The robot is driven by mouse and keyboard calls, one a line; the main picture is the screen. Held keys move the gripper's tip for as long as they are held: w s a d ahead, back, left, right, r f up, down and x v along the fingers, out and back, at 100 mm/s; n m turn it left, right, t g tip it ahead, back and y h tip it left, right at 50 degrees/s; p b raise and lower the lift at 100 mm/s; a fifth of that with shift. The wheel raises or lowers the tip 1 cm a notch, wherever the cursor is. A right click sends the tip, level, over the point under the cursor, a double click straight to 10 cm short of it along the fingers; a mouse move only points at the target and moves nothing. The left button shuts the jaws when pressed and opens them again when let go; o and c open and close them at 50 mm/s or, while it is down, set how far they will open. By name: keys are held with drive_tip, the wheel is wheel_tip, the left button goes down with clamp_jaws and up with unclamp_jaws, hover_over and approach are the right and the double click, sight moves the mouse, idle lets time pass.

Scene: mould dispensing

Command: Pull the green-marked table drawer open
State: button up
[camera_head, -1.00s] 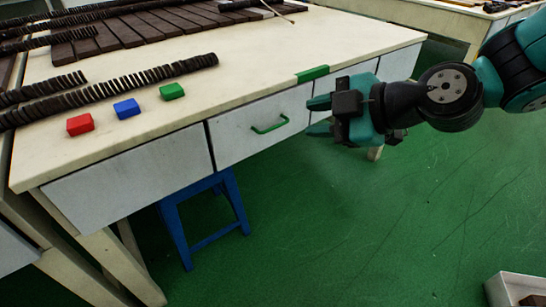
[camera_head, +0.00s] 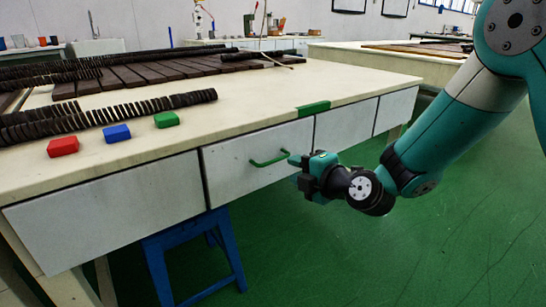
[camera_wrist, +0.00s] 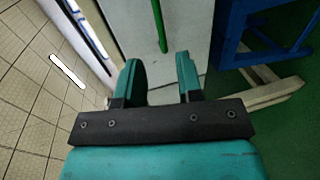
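The table drawer (camera_head: 240,170) has a white front with a green bar handle (camera_head: 270,159), and it looks closed. A green mark (camera_head: 314,108) lies on the table edge above it. My gripper (camera_head: 293,168) is just right of the handle, with its fingers pointing at the drawer front. In the wrist view my gripper (camera_wrist: 160,78) has its two teal fingers apart with nothing between them. The green handle (camera_wrist: 159,25) shows beyond the fingertips there, lined up roughly between them. It appears apart from the fingers.
Red (camera_head: 63,146), blue (camera_head: 117,133) and green (camera_head: 166,119) blocks sit on the tabletop (camera_head: 240,105) near dark strips. A blue stool (camera_head: 195,255) stands under the table. Green floor (camera_head: 420,240) is clear to the right. Other drawer fronts flank the marked one.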

sight(274, 162)
drive_tip(key=x, duration=0.9)
drive_tip(key=shift+w+a, duration=0.1)
clamp_jaws()
